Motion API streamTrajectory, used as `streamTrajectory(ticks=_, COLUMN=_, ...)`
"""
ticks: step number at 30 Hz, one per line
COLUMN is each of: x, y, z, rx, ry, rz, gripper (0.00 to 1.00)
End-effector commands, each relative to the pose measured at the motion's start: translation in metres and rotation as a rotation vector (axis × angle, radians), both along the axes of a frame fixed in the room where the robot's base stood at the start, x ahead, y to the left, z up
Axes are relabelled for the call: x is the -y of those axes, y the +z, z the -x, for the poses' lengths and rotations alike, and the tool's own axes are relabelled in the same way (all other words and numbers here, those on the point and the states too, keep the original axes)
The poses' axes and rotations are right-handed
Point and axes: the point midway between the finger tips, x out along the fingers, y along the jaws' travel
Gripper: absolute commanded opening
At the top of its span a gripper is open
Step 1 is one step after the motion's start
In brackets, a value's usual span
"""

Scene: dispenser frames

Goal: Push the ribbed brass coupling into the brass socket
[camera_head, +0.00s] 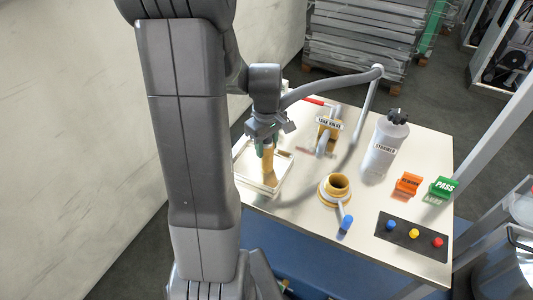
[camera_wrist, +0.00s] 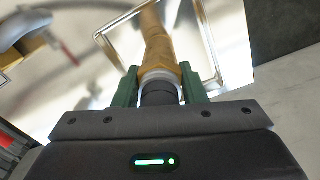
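The ribbed brass coupling (camera_head: 268,165) is upright over the white tray (camera_head: 241,179) in the head view. It also shows in the wrist view (camera_wrist: 160,52), with a pale collar and a dark end near my fingers. My gripper (camera_head: 264,148) is above the tray, its green fingers closed on both sides of the coupling's upper end; the wrist view shows these fingers (camera_wrist: 159,92) too. I cannot tell whether the coupling's lower end touches the tray. The brass socket (camera_head: 338,186) stands to the right on the table, its round mouth facing up and empty-looking.
A lever with a blue knob (camera_head: 346,224) sticks out from the socket's front. Behind stand a labelled valve (camera_head: 328,130) with a red handle and a grey-white canister (camera_head: 382,148). Orange (camera_head: 408,184) and green (camera_head: 444,188) blocks and a button panel (camera_head: 411,236) are at right.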

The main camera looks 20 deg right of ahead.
Motion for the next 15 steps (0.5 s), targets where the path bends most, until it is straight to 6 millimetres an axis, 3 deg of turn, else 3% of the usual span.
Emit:
streamTrajectory(ticks=1, x=0.0, y=0.0001, z=0.0, rx=0.0, ry=0.0, rz=0.0, gripper=0.27)
streamTrajectory(ticks=5, x=0.0, y=0.0002, z=-0.0001, rx=0.0, ry=0.0, rz=0.0, gripper=0.02)
streamTrajectory(ticks=6, x=0.0, y=0.0002, z=-0.0001, rx=0.0, ry=0.0, rz=0.0, gripper=0.0)
streamTrajectory(ticks=15, x=0.0006, y=0.0057, z=-0.0008, rx=0.003, ry=0.0, rz=0.002, gripper=0.0)
